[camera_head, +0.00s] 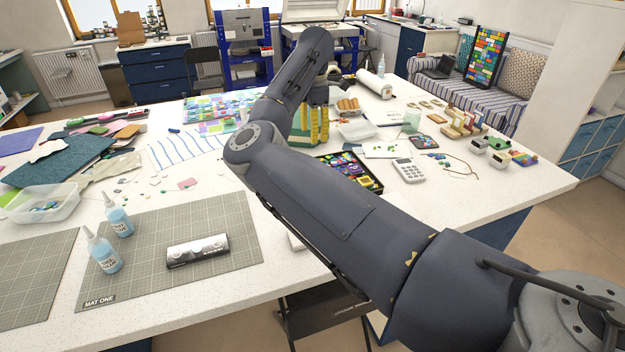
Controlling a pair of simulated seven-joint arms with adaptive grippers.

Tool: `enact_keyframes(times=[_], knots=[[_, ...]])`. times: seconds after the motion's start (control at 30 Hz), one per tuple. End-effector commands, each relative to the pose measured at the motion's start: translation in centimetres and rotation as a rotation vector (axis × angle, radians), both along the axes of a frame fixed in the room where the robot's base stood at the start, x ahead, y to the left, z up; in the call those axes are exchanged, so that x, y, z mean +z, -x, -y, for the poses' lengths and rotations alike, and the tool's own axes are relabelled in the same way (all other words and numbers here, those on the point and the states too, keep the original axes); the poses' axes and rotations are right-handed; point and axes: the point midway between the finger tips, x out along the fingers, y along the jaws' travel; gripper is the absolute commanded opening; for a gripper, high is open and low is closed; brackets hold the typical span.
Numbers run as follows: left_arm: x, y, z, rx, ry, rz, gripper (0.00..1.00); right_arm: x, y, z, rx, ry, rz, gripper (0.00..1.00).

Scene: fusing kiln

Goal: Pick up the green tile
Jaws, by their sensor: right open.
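I cannot tell which piece is the green tile. My left gripper is not in view.
A clear bin (42,205) stands at the left. A calculator (409,171) lies right of the tray. The front right tabletop is mostly clear.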

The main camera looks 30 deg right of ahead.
Motion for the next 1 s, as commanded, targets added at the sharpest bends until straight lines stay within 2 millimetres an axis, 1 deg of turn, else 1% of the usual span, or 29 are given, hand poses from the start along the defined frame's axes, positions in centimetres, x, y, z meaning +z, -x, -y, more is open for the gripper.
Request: enact_keyframes(times=[0.03, 0.3, 0.5, 0.67, 0.87, 1.0], knots=[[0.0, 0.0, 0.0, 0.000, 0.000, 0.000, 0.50, -1.0, 0.1, 0.0, 0.000, 0.001, -0.004, 0.51], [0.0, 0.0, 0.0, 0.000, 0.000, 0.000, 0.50, -5.9, 0.2, 0.2, -0.001, 0.004, -0.006, 0.51], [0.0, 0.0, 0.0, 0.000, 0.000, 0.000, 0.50, -9.0, 0.2, 0.1, 0.000, 0.003, -0.004, 0.51], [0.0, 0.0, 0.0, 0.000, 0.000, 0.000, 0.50, -10.4, 0.1, 0.1, 0.001, 0.003, -0.004, 0.51], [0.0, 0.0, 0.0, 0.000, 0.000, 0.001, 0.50, -11.1, 0.1, 0.1, 0.000, 0.003, -0.003, 0.51], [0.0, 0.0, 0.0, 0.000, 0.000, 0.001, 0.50, -12.5, 0.2, 0.0, 0.001, 0.003, -0.005, 0.51]])
